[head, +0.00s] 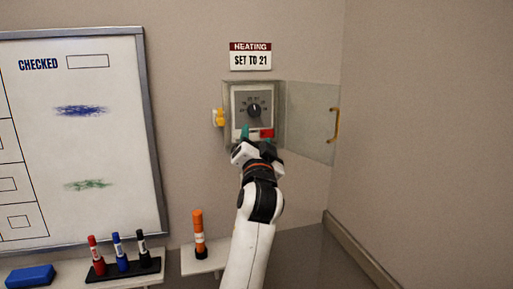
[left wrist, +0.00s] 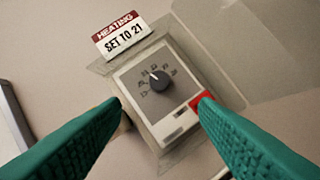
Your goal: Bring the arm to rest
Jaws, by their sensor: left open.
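My left gripper (head: 256,136) is raised in front of the lower part of the heating control (head: 238,100) on the wall. In the left wrist view its two green fingers (left wrist: 160,120) are spread wide with nothing between them. The control has a round dark dial (head: 254,110), which also shows in the left wrist view (left wrist: 159,81), and a red part (left wrist: 201,100) at its lower right. I cannot tell whether a finger touches the control. My right gripper is not in view.
A clear cover (head: 310,120) with a brass handle (head: 335,125) stands open at the right. A sign (head: 250,56) reads "SET TO 21".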

